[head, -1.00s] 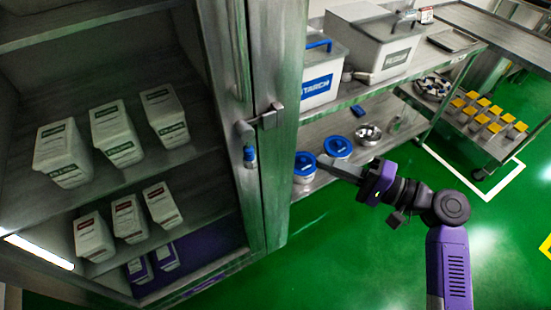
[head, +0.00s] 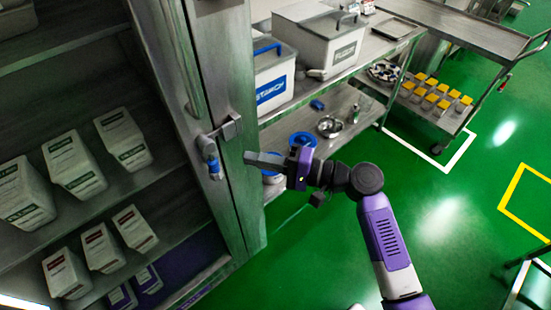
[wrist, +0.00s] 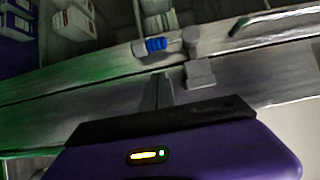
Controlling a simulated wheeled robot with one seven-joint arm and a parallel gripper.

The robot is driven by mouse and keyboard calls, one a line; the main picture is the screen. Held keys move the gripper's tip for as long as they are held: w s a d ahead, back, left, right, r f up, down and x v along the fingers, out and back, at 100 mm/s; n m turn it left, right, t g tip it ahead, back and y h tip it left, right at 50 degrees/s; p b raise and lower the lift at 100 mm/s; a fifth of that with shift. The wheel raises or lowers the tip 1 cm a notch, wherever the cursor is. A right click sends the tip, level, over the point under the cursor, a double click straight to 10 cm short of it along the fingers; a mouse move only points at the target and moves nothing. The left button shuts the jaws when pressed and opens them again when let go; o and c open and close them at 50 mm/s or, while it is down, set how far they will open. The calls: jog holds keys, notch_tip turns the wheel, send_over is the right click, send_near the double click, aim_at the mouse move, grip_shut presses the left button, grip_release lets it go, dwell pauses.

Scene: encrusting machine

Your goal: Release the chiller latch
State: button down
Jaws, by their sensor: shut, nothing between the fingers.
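The chiller (head: 235,190) is a tall steel cabinet at the left of the head view, with a clear front. Its latch (head: 228,128) is a metal piece across the door seam, with a blue-gripped part (head: 212,165) hanging at its left. In the wrist view the latch (wrist: 199,72) and the blue grip (wrist: 155,45) lie just beyond my fingers. My gripper (head: 249,158) is shut and empty, pointing left at the cabinet edge, right of and slightly below the latch. The shut fingers (wrist: 163,90) appear close to the latch; I cannot tell whether they touch the cabinet.
White bins (head: 72,160) stand on shelves inside the chiller. A long door handle (head: 180,55) runs above the latch. Right of the chiller, a steel rack holds a starch bin (head: 275,80). A trolley (head: 440,108) carries yellow-topped containers. Green floor (head: 440,220) is open at right.

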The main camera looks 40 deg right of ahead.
aim_at(217, 173)
jog(key=shift+w+a+p, duration=0.25)
jog(key=shift+w+a, duration=0.1)
jog(key=shift+a, duration=0.45)
jog(key=shift+w+a+p, duration=0.3)
jog(key=shift+w+a, duration=0.05)
jog(key=shift+a, duration=0.4)
jog(key=shift+w+a+p, duration=0.25)
jog(key=shift+w+a, duration=0.1)
jog(key=shift+a, duration=0.45)
jog(key=shift+a+f+m+b, duration=0.3)
jog(key=shift+m+b, duration=0.2)
jog(key=shift+b, duration=0.4)
jog(key=a+m+t+b, duration=0.1)
jog(key=b, duration=0.2)
jog(key=shift+f+y, duration=0.3)
jog(key=shift+f, duration=0.1)
jog(key=m+b, duration=0.1)
jog(key=a+m+t+b, duration=0.1)
jog(key=shift+f+b, duration=0.25)
jog(key=shift+b, duration=0.15)
jog(key=a+r+m+t+h+b, duration=0.3)
jog(key=a+r+m+t+b, duration=0.2)
jog(key=m+b, duration=0.5)
jog(key=shift+a+m+t+h+b, duration=0.3)
jog(key=shift+a+m+t+b, duration=0.15)
jog(key=shift+a, duration=0.9)
jog(key=shift+a+r, duration=0.1)
jog(key=shift+r, duration=0.1)
jog(key=shift+f, duration=0.1)
